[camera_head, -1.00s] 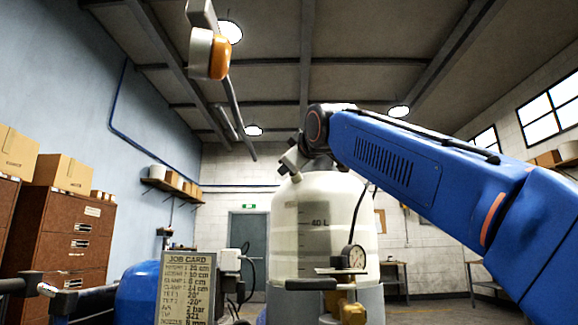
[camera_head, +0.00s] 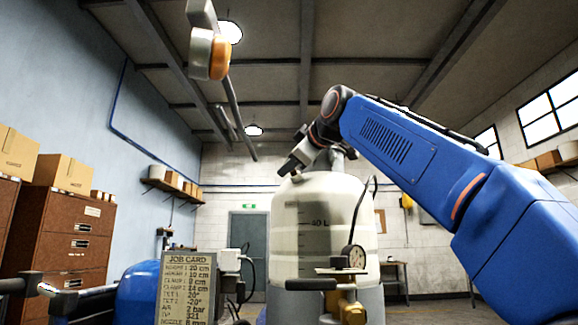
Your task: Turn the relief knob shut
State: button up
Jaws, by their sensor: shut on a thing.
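The white 40 L tank (camera_head: 320,235) stands upright in the middle of the view. My gripper (camera_head: 287,168) is low over the left side of the tank's domed top, tilted down to the left. It is shut at the spot where the relief knob appears to be. The knob itself is hidden by the jaws and too small to make out. A pressure gauge (camera_head: 353,257) and a brass fitting (camera_head: 347,302) are in front of the tank, well below my gripper.
A job card (camera_head: 185,290) stands at the lower left, beside a blue rounded tank (camera_head: 137,293). An orange-capped lamp-like part (camera_head: 219,58) on a pole hangs at upper left. Brown cabinets (camera_head: 70,245) line the left wall.

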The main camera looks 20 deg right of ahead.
jog(key=o, duration=1.1)
jog(key=shift+c, duration=0.2)
jog(key=v, duration=1.7)
jog(key=shift+s, duration=0.2)
jog(key=shift+s, duration=0.1)
